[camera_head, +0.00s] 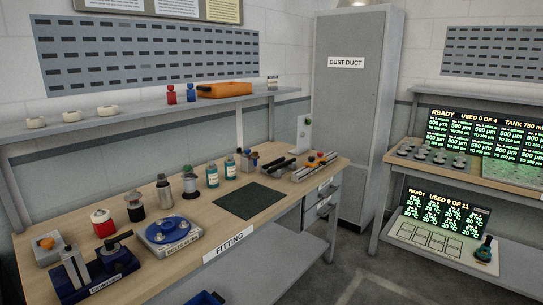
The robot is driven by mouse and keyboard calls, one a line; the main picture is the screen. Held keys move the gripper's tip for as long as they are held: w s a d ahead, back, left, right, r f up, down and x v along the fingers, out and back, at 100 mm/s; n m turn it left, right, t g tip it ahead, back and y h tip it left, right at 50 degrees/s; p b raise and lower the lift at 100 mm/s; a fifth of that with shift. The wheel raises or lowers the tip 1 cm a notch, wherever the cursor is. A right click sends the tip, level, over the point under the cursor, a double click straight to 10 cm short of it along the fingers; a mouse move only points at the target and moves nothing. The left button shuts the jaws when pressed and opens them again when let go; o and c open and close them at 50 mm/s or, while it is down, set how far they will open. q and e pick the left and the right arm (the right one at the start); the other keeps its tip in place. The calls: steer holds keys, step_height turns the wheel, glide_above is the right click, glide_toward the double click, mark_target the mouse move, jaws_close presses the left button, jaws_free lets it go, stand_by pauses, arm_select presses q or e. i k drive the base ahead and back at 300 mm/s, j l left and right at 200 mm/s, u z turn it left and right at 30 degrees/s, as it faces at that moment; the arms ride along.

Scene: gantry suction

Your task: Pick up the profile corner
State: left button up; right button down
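I cannot clearly make out a profile corner; the parts are too small to tell apart. A long grey rail-like piece with orange and dark parts (316,166) lies at the right end of the wooden bench (190,262) labelled FITTING. Dark elongated pieces (279,164) lie just left of it. Neither of my grippers is in view.
A dark green mat (249,200) lies empty on the bench. Jars, a red can (103,224), a round blue device (172,232) and blue fixtures (103,266) crowd the left. A grey DUST DUCT cabinet (352,120) stands behind. A second bench (475,182) with screens is right; floor (375,280) shows between.

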mark_target(74, 263)
steer(key=u, duration=1.35)
